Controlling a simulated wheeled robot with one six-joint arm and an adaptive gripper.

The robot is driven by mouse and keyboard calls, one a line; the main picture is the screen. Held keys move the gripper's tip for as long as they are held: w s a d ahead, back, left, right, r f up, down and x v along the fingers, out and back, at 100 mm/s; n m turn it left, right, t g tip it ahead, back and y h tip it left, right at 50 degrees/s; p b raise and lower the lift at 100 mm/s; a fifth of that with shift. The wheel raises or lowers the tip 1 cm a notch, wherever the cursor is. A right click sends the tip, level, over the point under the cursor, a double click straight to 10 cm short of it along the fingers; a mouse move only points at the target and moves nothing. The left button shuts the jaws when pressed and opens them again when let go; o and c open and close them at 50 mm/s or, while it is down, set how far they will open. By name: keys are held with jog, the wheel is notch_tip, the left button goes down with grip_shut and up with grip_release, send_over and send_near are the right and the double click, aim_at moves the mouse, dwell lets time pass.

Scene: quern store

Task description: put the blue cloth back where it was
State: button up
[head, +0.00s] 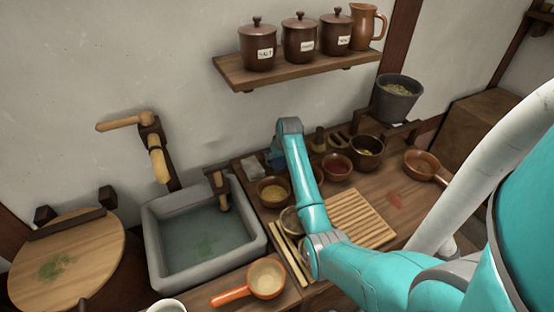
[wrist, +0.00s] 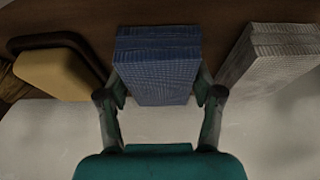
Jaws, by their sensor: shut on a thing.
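The blue cloth (wrist: 157,68) is a folded, checked block between the two fingers of my gripper (wrist: 160,96) in the wrist view. The fingers are shut on its sides. A folded grey-white cloth (wrist: 268,58) lies to its right there, apart from it. In the head view my gripper is mostly hidden behind my teal arm, near the wall at the back of the counter. A pale folded block (head: 250,166), likely the grey cloth, shows just left of it. I cannot tell whether the blue cloth touches the surface.
A yellowish block with a dark rim (wrist: 52,68) is left of the cloth. Bowls of yellow (head: 273,191) and red (head: 337,167) stuff stand close to my arm. The stone sink (head: 160,245) is to the left, a slatted board (head: 362,220) in front. A jar shelf (head: 300,72) hangs above.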

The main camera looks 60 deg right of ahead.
jog(key=shift+f, duration=0.15)
jog(key=o, duration=1.1)
jog(key=v, duration=1.1)
jog(key=shift+r, duration=0.25)
jog(key=shift+s+a+r, duration=0.1)
jog(key=shift+s+r, duration=0.05)
jog(key=shift+r, duration=0.2)
